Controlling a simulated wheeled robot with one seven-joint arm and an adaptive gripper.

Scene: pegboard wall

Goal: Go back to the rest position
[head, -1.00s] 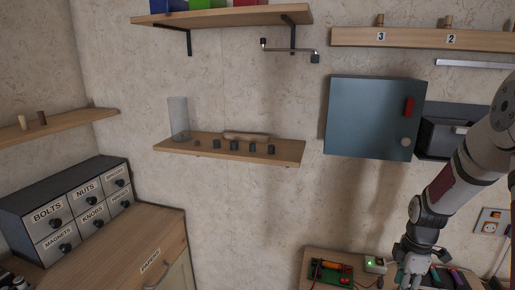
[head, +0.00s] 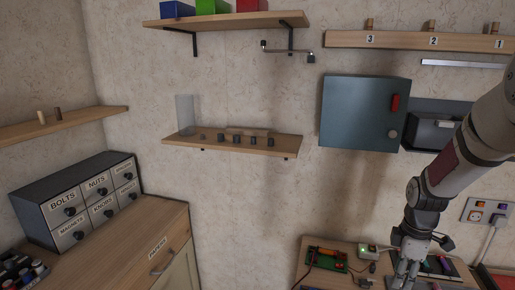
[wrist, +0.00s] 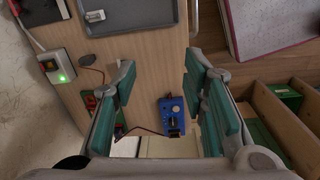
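My gripper (head: 408,268) hangs at the end of my arm at the lower right of the head view, over the workbench (head: 318,277). In the wrist view my gripper (wrist: 158,100) shows its two teal-padded fingers wide apart, with nothing between them touching the pads. Below and between the fingers, a blue box with a dial (wrist: 172,116) lies on the bench, apart from the gripper.
A grey cabinet (head: 362,112) with a red handle hangs on the wall left of my arm. A green board (head: 327,259) and a white box with a green light (head: 368,251) are on the bench. A shelf with small dark pieces (head: 280,150) is at mid-wall. Labelled drawers (head: 75,205) stand at left.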

